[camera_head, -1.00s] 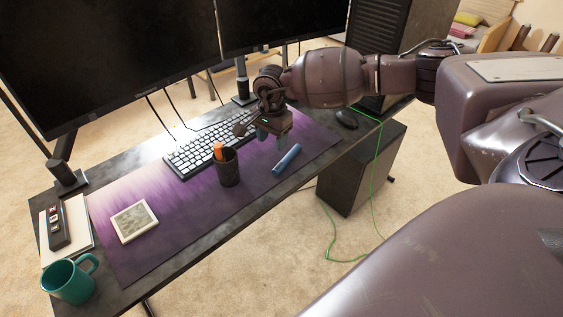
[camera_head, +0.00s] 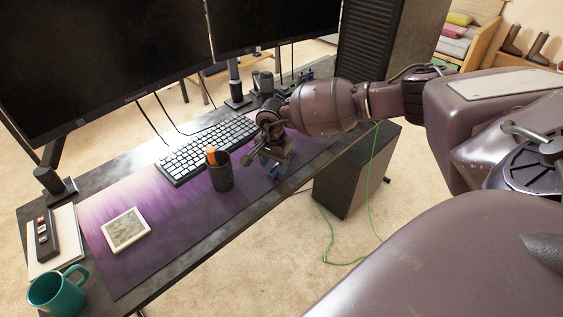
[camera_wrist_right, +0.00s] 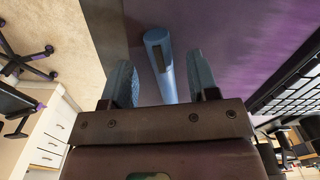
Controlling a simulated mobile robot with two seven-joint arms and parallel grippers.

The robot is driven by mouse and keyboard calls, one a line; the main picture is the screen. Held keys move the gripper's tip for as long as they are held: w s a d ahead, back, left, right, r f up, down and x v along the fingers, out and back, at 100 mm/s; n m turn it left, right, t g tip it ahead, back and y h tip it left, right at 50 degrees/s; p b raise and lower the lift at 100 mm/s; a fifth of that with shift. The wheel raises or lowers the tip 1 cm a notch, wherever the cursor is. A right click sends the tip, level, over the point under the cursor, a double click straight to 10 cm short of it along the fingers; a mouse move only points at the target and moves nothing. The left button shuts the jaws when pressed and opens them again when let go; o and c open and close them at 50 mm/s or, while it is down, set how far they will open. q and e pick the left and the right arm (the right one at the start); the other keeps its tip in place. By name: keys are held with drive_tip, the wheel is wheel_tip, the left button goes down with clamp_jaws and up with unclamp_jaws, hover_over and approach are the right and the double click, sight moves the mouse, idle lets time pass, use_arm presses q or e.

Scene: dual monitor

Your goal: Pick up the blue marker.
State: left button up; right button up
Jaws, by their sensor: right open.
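The blue marker (camera_wrist_right: 161,62) lies on the purple desk mat (camera_head: 165,222). In the right wrist view it shows between the two fingers of my right gripper (camera_wrist_right: 160,70), running lengthwise between them. The fingers are apart, with a gap on each side of the marker. In the head view my right gripper (camera_head: 279,168) points down at the mat right of the pen cup and mostly hides the marker. My left gripper is not in view.
A dark pen cup (camera_head: 220,178) with an orange item stands just left of my right gripper. A keyboard (camera_head: 205,150) lies behind it. A framed picture (camera_head: 125,231) and a teal mug (camera_head: 57,292) are at left. Two monitors (camera_head: 105,50) stand behind.

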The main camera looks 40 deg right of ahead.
wheel_tip(320, 180, down, 2)
drive_tip(key=shift+f, duration=0.15)
drive_tip(key=shift+c, duration=0.3)
drive_tip(key=c, duration=0.9)
drive_tip(key=shift+c, duration=0.2)
